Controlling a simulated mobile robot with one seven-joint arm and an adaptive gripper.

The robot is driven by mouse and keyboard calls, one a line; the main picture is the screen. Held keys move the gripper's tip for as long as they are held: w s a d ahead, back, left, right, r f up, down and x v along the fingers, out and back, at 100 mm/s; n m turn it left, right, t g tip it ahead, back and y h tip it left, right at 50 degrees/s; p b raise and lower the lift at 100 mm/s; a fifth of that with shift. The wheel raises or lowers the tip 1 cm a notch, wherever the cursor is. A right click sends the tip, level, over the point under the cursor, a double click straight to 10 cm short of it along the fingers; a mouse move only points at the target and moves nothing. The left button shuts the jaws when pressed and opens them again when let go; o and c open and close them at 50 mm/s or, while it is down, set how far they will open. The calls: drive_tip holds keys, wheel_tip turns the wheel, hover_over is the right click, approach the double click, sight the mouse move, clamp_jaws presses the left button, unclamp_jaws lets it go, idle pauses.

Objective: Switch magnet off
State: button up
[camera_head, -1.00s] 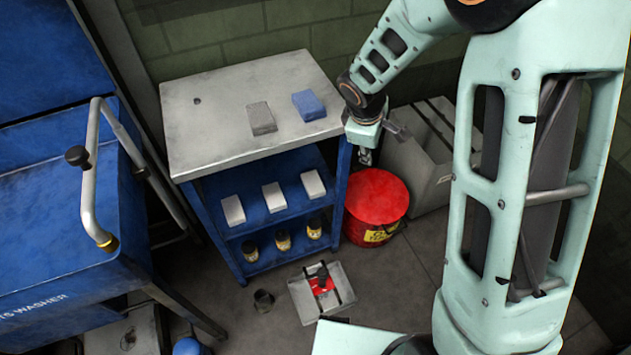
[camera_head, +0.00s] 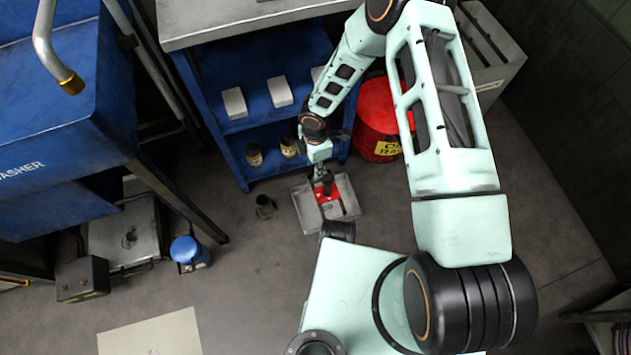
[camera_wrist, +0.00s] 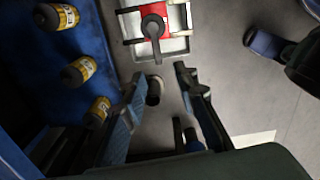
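The likely magnet is a red block (camera_head: 322,198) with a dark lever or knob, sitting in a shallow grey metal tray (camera_head: 347,192) on the floor. In the wrist view the red block (camera_wrist: 166,11) is at the top, with the dark lever (camera_wrist: 153,27) across it, pointing down the picture. My gripper (camera_head: 319,172) hangs pointing down over the far side of the tray and hides part of it. In the wrist view my gripper (camera_wrist: 160,74) is open and empty, its fingertips just below the tray. Whether the fingers touch anything cannot be told.
A blue shelf cart (camera_head: 230,140) with white blocks and small yellow-labelled jars stands beside my gripper. A small dark cup (camera_head: 265,206) is on the floor left of the tray. A red bin (camera_head: 376,118) stands behind. Floor in front of the tray is partly clear.

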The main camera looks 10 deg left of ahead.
sight(315, 182)
wheel_tip(315, 182, down, 10)
drive_tip(key=shift+f+b, duration=0.1)
drive_tip(key=shift+b, duration=1.1)
drive_tip(key=shift+c, duration=0.6)
clamp_jaws()
